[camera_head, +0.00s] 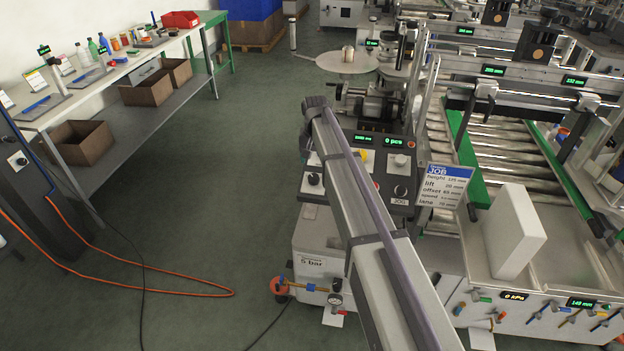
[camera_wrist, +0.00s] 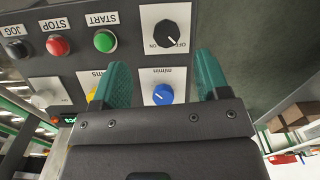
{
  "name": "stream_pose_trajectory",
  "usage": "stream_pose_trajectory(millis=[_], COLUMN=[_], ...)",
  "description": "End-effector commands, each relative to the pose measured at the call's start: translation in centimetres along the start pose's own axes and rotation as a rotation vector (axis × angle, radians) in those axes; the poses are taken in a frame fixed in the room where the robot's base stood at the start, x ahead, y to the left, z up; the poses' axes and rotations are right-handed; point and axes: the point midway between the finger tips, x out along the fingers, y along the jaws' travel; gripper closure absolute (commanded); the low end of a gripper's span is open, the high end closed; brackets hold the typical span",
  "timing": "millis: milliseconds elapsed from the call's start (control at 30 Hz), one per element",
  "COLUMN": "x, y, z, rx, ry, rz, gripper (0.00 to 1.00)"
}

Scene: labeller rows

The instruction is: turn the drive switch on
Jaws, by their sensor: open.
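The drive switch is a black rotary knob (camera_wrist: 168,34) on a white plate marked OFF and ON, upside down in the wrist view. Its white pointer line appears turned toward OFF. In the head view the same knob (camera_head: 314,179) sits at the lower left of the control panel (camera_head: 372,176). My gripper (camera_wrist: 162,72) is open and empty. Its two green fingers point toward the panel, spread on either side below the knob in the wrist view, apart from it.
A blue knob (camera_wrist: 162,94) lies between the fingers in the wrist view. A green START button (camera_wrist: 105,41) and a red STOP button (camera_wrist: 58,46) sit beside the switch. A white block (camera_head: 512,232) stands on the machine at right. The floor at left is open, with an orange hose (camera_head: 165,293).

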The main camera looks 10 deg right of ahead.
Motion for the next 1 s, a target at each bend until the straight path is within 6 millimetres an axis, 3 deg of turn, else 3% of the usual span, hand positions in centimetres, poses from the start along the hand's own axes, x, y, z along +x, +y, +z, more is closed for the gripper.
stream_pose_trajectory(millis=[33,67,133,333,733,867,1000], x=[0.0,0.0,0.0,1.1,9.7,11.0,10.9], y=[-0.9,-0.9,-0.7,-0.6,-0.6,-0.6,-0.6], z=[-3.2,-3.6,-2.5,-2.4,-2.3,-2.3,-2.3], rx=[0.048,0.081,0.126,0.129,0.127,0.127,0.127], ry=[-0.001,-0.001,-0.001,0.000,0.000,0.000,0.000], rz=[0.000,0.000,0.000,0.000,0.000,0.000,0.000], gripper=[0.31,0.31,0.31,0.31,0.31,0.31,0.31])
